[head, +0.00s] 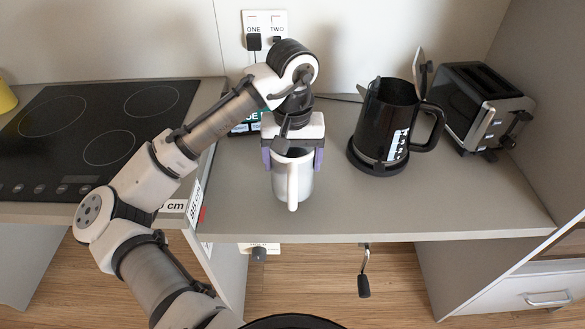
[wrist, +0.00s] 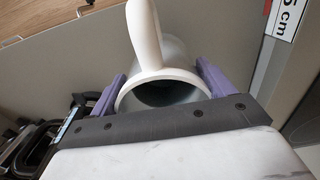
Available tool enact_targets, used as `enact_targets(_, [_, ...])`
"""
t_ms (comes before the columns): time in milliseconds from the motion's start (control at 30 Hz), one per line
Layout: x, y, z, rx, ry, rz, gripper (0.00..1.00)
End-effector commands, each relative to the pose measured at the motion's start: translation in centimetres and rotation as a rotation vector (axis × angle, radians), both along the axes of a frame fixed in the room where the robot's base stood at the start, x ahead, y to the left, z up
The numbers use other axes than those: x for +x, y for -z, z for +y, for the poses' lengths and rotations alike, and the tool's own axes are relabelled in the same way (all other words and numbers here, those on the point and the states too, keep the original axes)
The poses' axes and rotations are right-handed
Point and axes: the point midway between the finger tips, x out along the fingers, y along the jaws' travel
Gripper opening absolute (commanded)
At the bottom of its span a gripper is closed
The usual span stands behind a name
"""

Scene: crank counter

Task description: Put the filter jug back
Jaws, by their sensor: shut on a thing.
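My gripper (head: 292,163) is shut on the filter jug (head: 304,187), a pale grey-white jug with a white handle. The purple fingers lie on either side of its upper body. The jug looks roughly upright, with its handle facing the head camera, over the front part of the counter. I cannot tell whether its base touches the counter. In the wrist view, the jug (wrist: 183,55) shows its open, dark mouth between the fingers of my gripper (wrist: 160,80).
A black kettle (head: 385,125) with its lid raised stands on the grey counter (head: 420,205), right of the jug. A toaster (head: 485,105) is at the far right and a black hob (head: 90,120) at the left. A crank (head: 364,275) hangs below the counter edge.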

Motion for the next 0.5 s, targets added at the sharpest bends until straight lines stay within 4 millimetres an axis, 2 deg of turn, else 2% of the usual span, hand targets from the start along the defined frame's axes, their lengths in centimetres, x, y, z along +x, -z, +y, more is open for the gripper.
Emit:
enact_targets(233, [0.0,2.9,0.0,0.001,0.000,0.001,0.18])
enact_targets(500, [0.0,3.2,0.0,0.000,0.000,-0.002,0.18])
